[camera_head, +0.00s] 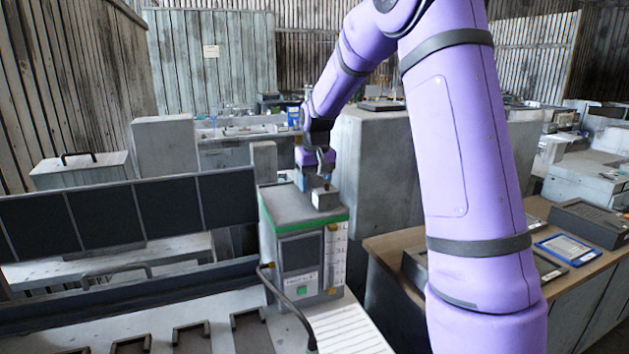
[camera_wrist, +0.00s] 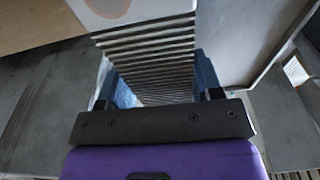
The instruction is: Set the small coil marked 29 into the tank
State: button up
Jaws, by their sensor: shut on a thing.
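My gripper (camera_head: 315,176) is in the middle of the head view, above a grey box (camera_head: 287,215) with a green band and a marked scale on its side. This box may be the tank; I cannot tell. In the wrist view my gripper (camera_wrist: 160,88) has its blue fingers on either side of a ribbed grey thing (camera_wrist: 150,60) and is shut on it. It looks like the coil, but I cannot read the number 29. The held thing is mostly hidden in the head view.
Dark panels (camera_head: 105,215) stand at the left. A pipe-like handle (camera_head: 285,305) runs in front of the box. A wooden-topped bench (camera_head: 395,240) with trays is at the right.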

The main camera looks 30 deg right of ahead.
jog(key=shift+f, duration=0.2)
jog(key=o, duration=1.3)
jog(key=shift+c, duration=0.2)
jog(key=shift+r, duration=3.5)
